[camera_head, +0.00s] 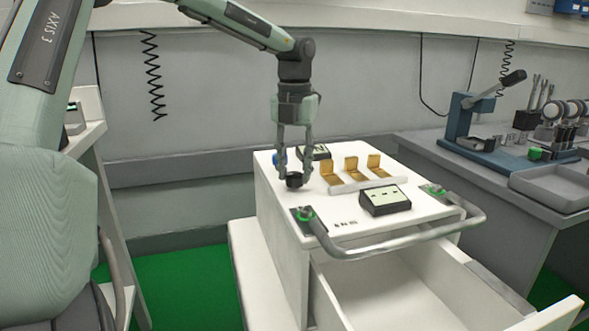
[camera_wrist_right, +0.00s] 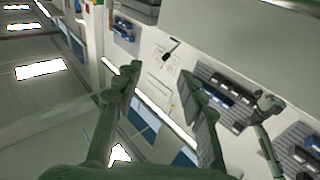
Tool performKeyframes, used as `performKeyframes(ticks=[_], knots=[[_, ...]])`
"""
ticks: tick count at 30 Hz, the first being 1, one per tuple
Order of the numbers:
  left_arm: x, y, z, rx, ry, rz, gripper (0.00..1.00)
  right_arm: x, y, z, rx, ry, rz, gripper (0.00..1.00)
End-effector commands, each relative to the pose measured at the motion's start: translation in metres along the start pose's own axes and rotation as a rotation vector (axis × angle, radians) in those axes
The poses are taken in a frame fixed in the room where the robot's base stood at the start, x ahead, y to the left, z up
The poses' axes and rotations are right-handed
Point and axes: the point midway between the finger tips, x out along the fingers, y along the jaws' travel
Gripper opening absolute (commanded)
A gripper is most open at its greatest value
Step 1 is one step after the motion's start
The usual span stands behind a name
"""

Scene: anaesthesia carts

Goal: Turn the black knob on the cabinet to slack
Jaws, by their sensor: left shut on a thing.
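The white cabinet (camera_head: 281,217) stands in the middle of the head view, with a drawer (camera_head: 405,295) pulled out at its front. The black knob (camera_head: 294,180) is on the cabinet top near its left edge. My left gripper (camera_head: 291,178) comes down from above and is shut on the knob, its fingers on either side of it. The fingers hide part of the knob, and I cannot read its setting. My right gripper (camera_wrist_right: 160,82) shows in the right wrist view with its fingers apart and nothing between them.
A grey bench (camera_head: 480,179) with a blue press (camera_head: 483,133) stands at the right.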

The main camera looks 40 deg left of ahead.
Motion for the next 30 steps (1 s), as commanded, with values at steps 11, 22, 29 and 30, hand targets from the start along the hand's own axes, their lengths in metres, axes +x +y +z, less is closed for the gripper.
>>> performKeyframes(ticks=[11, 22, 29, 30], knots=[[-0.001, 0.0002, 0.0007, -0.064, -0.003, 0.0, 0.05, 0.0, -0.002, -0.0053, 0.004, 0.025, -0.004, 0.4], [-0.0011, 0.0001, 0.0008, -0.064, -0.003, 0.0, 0.4, 0.0, -0.0025, -0.0058, 0.005, 0.026, -0.005, 0.4], [-0.0006, 0.0, 0.0004, -0.063, -0.002, 0.0, 0.55, 0.0001, -0.0027, -0.0058, 0.005, 0.026, -0.005, 0.4], [-0.0005, 0.0, 0.0004, -0.063, -0.001, 0.0, 0.55, 0.0001, -0.0027, -0.0058, 0.005, 0.026, -0.005, 0.4]])
